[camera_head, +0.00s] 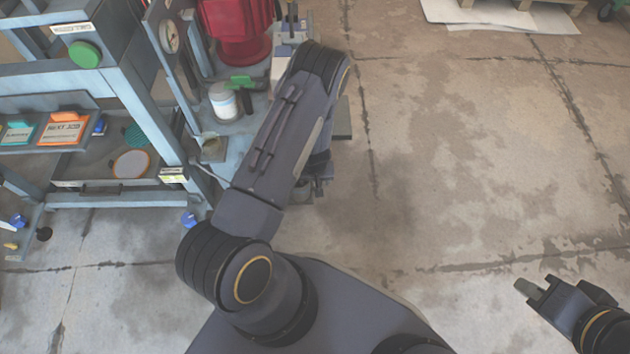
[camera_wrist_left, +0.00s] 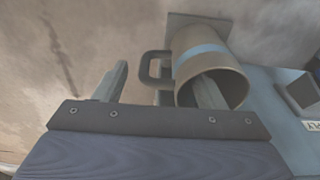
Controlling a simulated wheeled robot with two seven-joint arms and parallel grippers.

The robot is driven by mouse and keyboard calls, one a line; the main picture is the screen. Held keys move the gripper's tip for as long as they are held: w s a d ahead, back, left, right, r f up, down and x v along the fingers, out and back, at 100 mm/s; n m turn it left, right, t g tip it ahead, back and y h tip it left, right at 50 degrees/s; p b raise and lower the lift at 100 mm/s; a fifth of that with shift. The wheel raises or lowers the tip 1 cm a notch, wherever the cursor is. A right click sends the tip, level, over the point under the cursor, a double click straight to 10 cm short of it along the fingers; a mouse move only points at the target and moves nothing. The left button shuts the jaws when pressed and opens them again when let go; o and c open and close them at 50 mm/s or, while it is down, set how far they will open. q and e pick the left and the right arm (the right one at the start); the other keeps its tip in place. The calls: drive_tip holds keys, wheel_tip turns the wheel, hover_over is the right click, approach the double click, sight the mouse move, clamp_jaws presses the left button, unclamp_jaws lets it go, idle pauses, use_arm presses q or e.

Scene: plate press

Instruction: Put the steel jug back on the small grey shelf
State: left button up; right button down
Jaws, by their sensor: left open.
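The steel jug (camera_wrist_left: 226,76) shows in the left wrist view, with a blue band and a side handle (camera_wrist_left: 147,68). Its mouth faces my wrist camera and its far end is at a grey plate (camera_wrist_left: 190,19), which looks like the small shelf. I cannot tell whether it rests there. My left gripper (camera_wrist_left: 160,76) is open; one finger overlaps the jug's mouth, seemingly inside it, and the other is apart, beyond the handle. In the head view my arm hides the jug and this gripper. My right gripper (camera_head: 537,286) is over bare floor, its opening unclear.
A blue-grey rack (camera_head: 130,92) with trays stands at the left. A white tub (camera_head: 222,102), a green-handled tool (camera_head: 240,84) and a red machine part (camera_head: 238,30) are beside my left arm.

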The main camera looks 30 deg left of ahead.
use_arm(q)
drive_tip(key=s+d+r+t+h+p, duration=0.1)
drive_tip(key=d+r+h+p, duration=0.15)
drive_tip(key=r, duration=1.45)
drive_tip(key=s+d+r+t+h+p, duration=0.1)
drive_tip(key=d+r+h, duration=0.15)
drive_tip(key=r, duration=1.55)
drive_tip(key=s+d+r+m+t, duration=0.1)
drive_tip(key=s+d+r+m, duration=0.15)
drive_tip(key=s+r, duration=0.7)
drive_tip(key=s+r+m+t, duration=0.1)
drive_tip(key=s+r+m, duration=0.1)
drive_tip(key=s, duration=0.8)
drive_tip(key=shift+s+a+r, duration=0.15)
drive_tip(key=shift+a+r, duration=0.05)
drive_tip(key=shift+r, duration=0.55)
